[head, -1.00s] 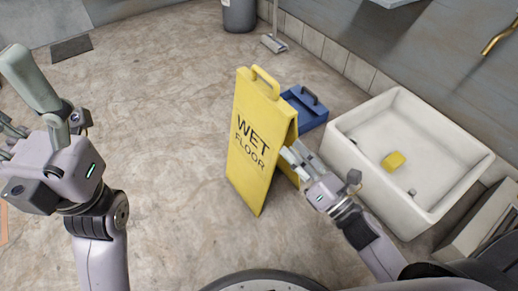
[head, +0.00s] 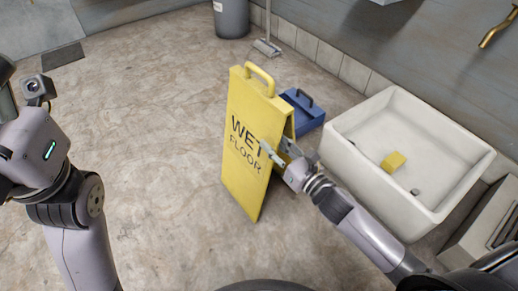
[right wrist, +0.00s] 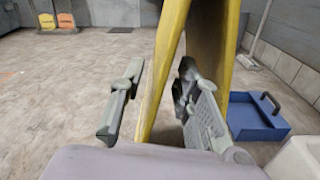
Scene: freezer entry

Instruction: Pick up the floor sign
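The yellow floor sign (head: 243,180), lettered WET FLOOR, stands upright as an A-frame in the middle of the head view, with a handle on top. My right gripper (head: 277,150) is at the right edge of its front panel, one finger before the panel and one behind. In the right wrist view the fingers (right wrist: 158,85) are apart, with the yellow panel edge (right wrist: 163,65) between them and visible gaps. My left gripper (head: 12,105) is at the left edge of the head view, far from the sign; its fingers are mostly cut off.
A white basin (head: 350,160) with a yellow sponge (head: 393,160) stands right of the sign, close to my right arm. A blue tray (head: 305,118) is just behind the sign. A grey bin (head: 231,18) and a squeegee (head: 267,46) are at the back. The floor on the left is clear.

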